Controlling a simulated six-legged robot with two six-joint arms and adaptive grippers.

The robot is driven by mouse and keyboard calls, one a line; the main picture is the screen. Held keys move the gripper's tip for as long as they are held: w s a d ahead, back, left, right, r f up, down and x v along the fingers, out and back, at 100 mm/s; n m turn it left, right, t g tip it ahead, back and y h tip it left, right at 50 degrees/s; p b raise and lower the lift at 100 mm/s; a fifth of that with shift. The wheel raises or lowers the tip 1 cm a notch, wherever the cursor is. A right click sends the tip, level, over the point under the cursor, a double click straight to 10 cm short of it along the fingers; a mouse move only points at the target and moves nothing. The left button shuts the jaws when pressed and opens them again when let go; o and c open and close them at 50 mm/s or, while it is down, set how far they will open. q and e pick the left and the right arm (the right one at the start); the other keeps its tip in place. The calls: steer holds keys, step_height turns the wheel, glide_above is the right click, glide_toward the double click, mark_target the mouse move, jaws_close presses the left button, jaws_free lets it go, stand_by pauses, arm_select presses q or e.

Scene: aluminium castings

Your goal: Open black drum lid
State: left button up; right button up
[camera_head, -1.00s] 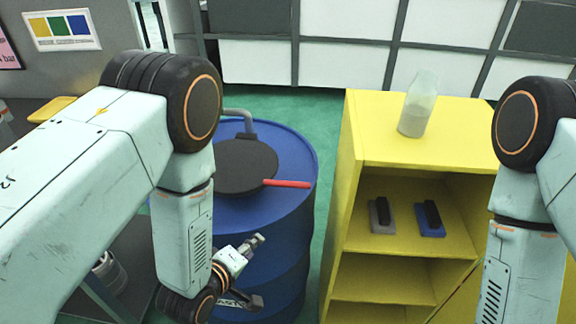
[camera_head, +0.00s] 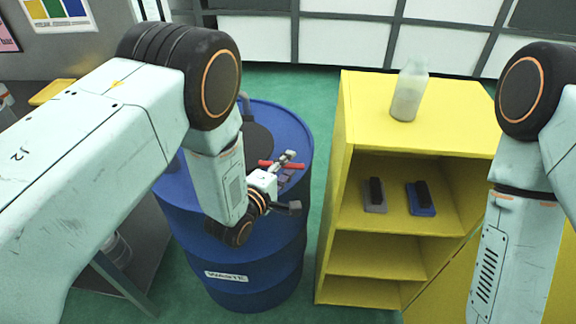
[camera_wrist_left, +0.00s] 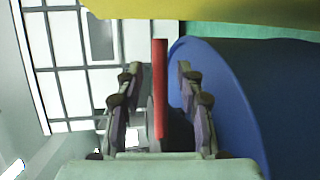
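The blue drum (camera_head: 285,235) stands left of centre with a white label on its front. Its round black lid (camera_head: 258,140) is on top, partly hidden behind my left arm. A red handle (camera_head: 295,166) sticks out to the right from the lid. My left gripper (camera_head: 290,183) is open over the drum's near top edge, close to the handle. In the left wrist view the red handle (camera_wrist_left: 160,85) lies between the two spread fingers, with a gap to each. My right gripper is out of view.
A yellow cabinet (camera_head: 347,200) stands right of the drum, with a bottle (camera_head: 408,92) on top and two dark-topped blocks (camera_head: 375,195) on a shelf. A narrow strip of green floor separates cabinet and drum. A dark table is at left.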

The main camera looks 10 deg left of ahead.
arm_select(q)
steer(key=shift+w+f, duration=0.1)
steer(key=shift+w, duration=0.2)
steer(key=shift+w+d+f, duration=0.1)
steer(key=shift+w, duration=0.05)
steer(key=shift+d, duration=0.2)
steer(key=shift+c, duration=0.5)
steer(key=shift+a, duration=0.25)
steer(key=c, duration=0.4)
steer(key=shift+d, duration=0.1)
jaws_close()
